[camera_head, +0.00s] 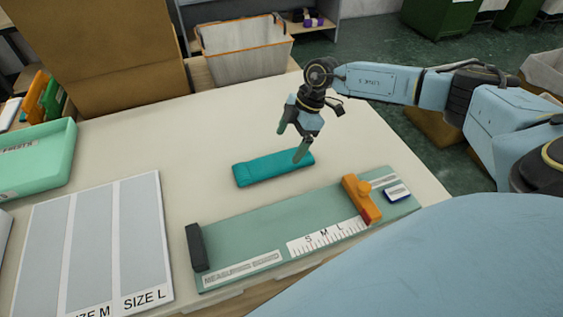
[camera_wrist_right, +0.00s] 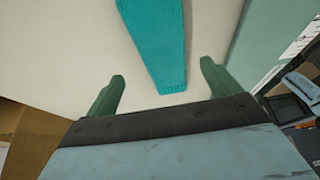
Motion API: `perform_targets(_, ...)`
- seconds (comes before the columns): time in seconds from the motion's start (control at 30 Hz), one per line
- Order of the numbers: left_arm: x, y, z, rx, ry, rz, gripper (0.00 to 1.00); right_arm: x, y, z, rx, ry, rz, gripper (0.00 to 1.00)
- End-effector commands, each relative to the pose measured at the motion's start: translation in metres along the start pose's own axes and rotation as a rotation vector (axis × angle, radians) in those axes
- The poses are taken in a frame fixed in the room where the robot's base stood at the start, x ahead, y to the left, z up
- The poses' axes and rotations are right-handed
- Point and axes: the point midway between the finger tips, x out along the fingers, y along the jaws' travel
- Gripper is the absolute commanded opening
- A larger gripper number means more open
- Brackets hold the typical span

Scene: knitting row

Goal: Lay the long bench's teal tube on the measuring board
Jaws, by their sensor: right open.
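The teal tube (camera_head: 272,168) lies flat on the bench, behind the measuring board. It also shows in the right wrist view (camera_wrist_right: 158,40), its near end between and ahead of my fingers. The measuring board (camera_head: 255,232) is green, with a dark end block (camera_head: 196,247) at the left, an orange slider (camera_head: 361,198) toward the right and an S, M, L scale. Nothing lies on its bare middle. My right gripper (camera_head: 291,143) is open and empty above the tube's right part; it also shows in the right wrist view (camera_wrist_right: 158,88). My left gripper is not in view.
A grey size mat (camera_head: 92,243) marked M and L lies at the left of the bench. A mint tray (camera_head: 62,160) stands behind it. Bench space around the tube is clear.

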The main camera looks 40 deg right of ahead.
Motion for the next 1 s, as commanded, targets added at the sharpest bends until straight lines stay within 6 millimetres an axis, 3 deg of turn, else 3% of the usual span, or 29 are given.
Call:
perform_targets(0.23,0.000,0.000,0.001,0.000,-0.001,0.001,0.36,0.017,-0.003,0.000,-0.002,0.000,-0.002,0.89)
perform_targets(0.5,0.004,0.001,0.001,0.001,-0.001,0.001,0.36,0.055,-0.006,0.000,0.000,0.001,-0.001,0.89)
perform_targets(0.73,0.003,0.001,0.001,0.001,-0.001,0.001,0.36,0.056,-0.005,0.000,-0.001,0.001,0.000,0.89)
perform_targets(1.0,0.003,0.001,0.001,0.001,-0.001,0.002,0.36,0.056,-0.005,0.000,-0.002,0.001,0.000,0.55)
